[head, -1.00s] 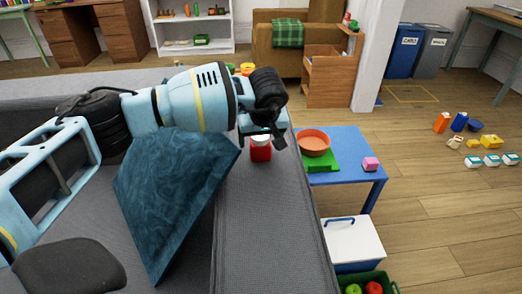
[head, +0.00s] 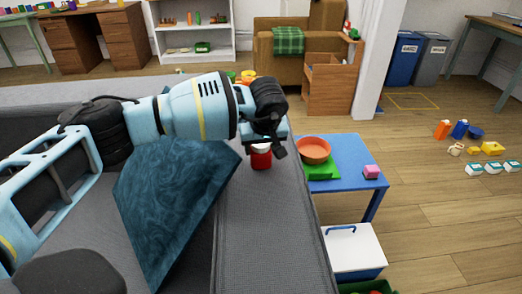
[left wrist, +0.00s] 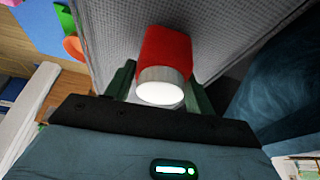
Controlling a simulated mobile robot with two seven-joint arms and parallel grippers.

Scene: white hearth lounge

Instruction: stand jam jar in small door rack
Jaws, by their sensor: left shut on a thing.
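The jam jar is a small red jar with a white lid (head: 261,160), over the grey sofa arm in the head view. I cannot tell whether its base touches the fabric. My left gripper (head: 264,148) reaches down from the left and is shut on the jar near its lid. In the left wrist view the red jar (left wrist: 168,50) sits between the green fingers (left wrist: 160,88), its pale lid towards the camera. I cannot make out a small door rack in either view. My right gripper is not in view.
A blue cushion (head: 170,205) lies under my left arm. A white box with a blue handle (head: 357,258) stands below.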

